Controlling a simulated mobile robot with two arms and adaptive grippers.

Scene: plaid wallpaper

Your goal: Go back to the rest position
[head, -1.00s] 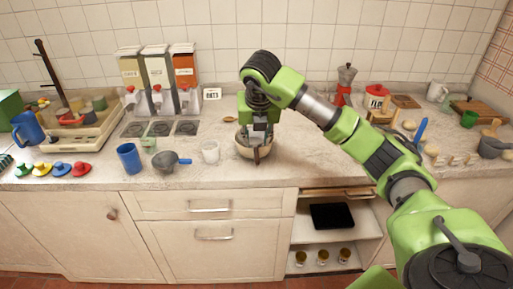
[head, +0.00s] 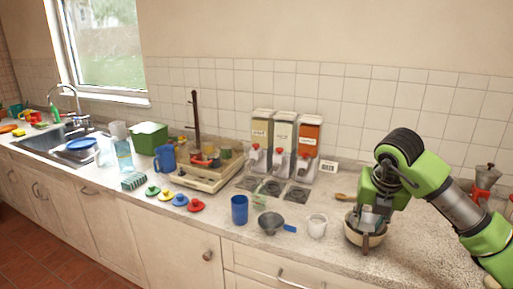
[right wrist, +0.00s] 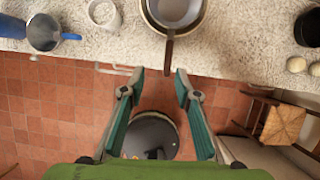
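My right gripper (head: 372,222) is over a cream bowl (head: 352,236) on the counter in the head view. In the right wrist view its two fingers (right wrist: 160,78) are spread apart with nothing clasped between them. In that view a metal pan sits in the bowl, and its brown handle (right wrist: 168,55) points toward the gap between the fingertips. My arm partly hides the bowl and pan in the head view. My left gripper is in neither view now.
Left of the bowl stand a white cup (head: 317,226), a dark strainer (head: 270,224) and a blue cup (head: 239,210). Behind are three dispensers (head: 285,140). A moka pot (head: 486,180) stands at the right. Farther left are coloured lids and the sink (head: 60,142).

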